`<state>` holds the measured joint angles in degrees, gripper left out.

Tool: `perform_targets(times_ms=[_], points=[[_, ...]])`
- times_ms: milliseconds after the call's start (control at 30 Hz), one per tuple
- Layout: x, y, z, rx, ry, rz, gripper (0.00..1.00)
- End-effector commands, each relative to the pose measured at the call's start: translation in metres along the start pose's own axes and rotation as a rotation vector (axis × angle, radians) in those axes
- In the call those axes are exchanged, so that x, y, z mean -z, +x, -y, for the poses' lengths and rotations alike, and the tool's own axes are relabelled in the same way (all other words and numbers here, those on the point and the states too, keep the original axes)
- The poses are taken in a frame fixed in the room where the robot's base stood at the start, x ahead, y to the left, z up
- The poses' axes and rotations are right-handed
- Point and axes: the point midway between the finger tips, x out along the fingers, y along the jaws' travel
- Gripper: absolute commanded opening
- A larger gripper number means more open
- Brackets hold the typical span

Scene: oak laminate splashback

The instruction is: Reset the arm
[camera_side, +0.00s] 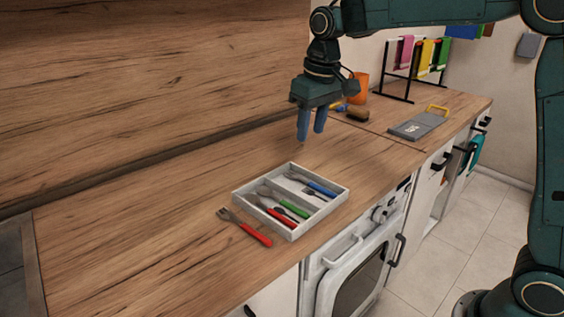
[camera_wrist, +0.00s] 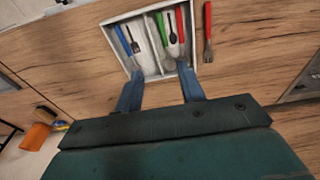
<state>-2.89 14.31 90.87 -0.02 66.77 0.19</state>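My gripper (camera_side: 311,125) points down above the oak worktop, behind the cutlery tray and clear of it. Its two blue fingers stand apart with nothing between them, and they also show in the wrist view (camera_wrist: 160,98). My arm reaches in from the right. The white cutlery tray (camera_side: 340,203) lies on the worktop with blue-, green- and red-handled cutlery and some dark pieces in its compartments. It also shows in the wrist view (camera_wrist: 118,17). A red-handled fork (camera_side: 246,228) lies on the wood just outside the tray; it also shows in the wrist view (camera_wrist: 208,32).
A grey board with a yellow handle (camera_side: 418,124) lies toward the far end. A black rack (camera_side: 398,78) with coloured cloths, an orange cup (camera_side: 359,87) and a brush (camera_side: 357,114) stand behind. The white oven (camera_side: 350,272) is below the front edge. The worktop's left part is clear.

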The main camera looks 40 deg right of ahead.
Motion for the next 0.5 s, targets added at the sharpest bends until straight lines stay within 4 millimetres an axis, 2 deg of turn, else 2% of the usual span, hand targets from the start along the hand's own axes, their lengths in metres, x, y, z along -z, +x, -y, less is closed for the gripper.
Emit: perform_targets(times_ms=[33,200,500], points=[[-0.01,-0.009,-0.001,0.0,0.002,-0.017,0.39],[-0.044,-0.029,-0.004,-0.001,0.008,-0.061,0.39],[-0.108,-0.052,-0.007,-0.004,0.019,-0.14,0.39]])
